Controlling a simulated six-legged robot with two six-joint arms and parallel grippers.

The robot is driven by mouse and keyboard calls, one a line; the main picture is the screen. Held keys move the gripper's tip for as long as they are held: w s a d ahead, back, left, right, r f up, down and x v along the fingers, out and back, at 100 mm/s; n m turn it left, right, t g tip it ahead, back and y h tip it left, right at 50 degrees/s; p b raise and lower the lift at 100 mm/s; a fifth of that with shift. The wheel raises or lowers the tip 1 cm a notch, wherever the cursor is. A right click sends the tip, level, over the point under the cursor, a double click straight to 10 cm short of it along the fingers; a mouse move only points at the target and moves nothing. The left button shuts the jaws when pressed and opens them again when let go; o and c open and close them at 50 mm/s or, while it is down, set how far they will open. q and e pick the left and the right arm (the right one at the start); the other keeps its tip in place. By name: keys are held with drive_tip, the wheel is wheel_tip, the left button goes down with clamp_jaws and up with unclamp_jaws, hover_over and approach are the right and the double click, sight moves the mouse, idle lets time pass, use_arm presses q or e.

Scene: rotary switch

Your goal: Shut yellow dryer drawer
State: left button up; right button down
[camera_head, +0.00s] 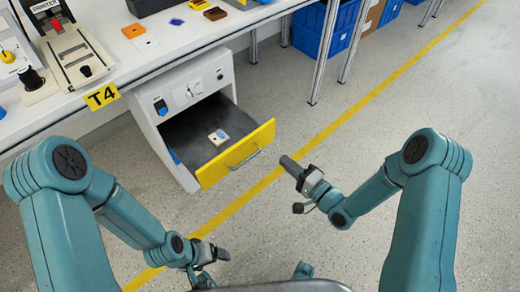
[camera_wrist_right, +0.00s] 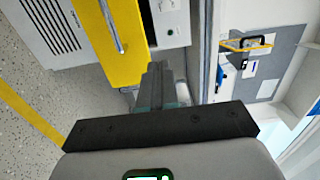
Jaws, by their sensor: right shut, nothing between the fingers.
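The yellow drawer front (camera_head: 238,155) is on a white dryer cabinet (camera_head: 190,85) under the workbench, and the drawer stands pulled well out. A small pale block (camera_head: 218,138) lies on the dark drawer floor. The drawer has a metal bar handle (camera_head: 243,158). My right gripper (camera_head: 288,163) is shut and empty, just right of the drawer front and apart from it in the head view. The right wrist view shows the yellow front (camera_wrist_right: 115,45) and handle (camera_wrist_right: 110,22) beyond the shut fingers (camera_wrist_right: 158,80). My left gripper (camera_head: 220,252) is low, below the drawer; its fingers are too small to read.
The white workbench (camera_head: 125,60) with machines and small parts overhangs the cabinet. Blue crates (camera_head: 325,30) and table legs stand at the upper right. The speckled floor (camera_head: 330,150) around the drawer is clear, with a yellow line (camera_head: 345,115) across it.

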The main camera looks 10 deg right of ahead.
wheel_tip(320, 180, down, 3)
drive_tip(key=b, duration=0.1)
use_arm(q)
wheel_tip(320, 180, down, 5)
drive_tip(key=b, duration=0.3)
drive_tip(key=shift+d, duration=0.1)
use_arm(e)
approach(253, 136)
drive_tip(key=x, duration=0.6)
drive_tip(key=shift+w+a, duration=0.15)
drive_tip(key=shift+w, duration=0.25)
use_arm(q)
drive_tip(key=shift+f, duration=0.1)
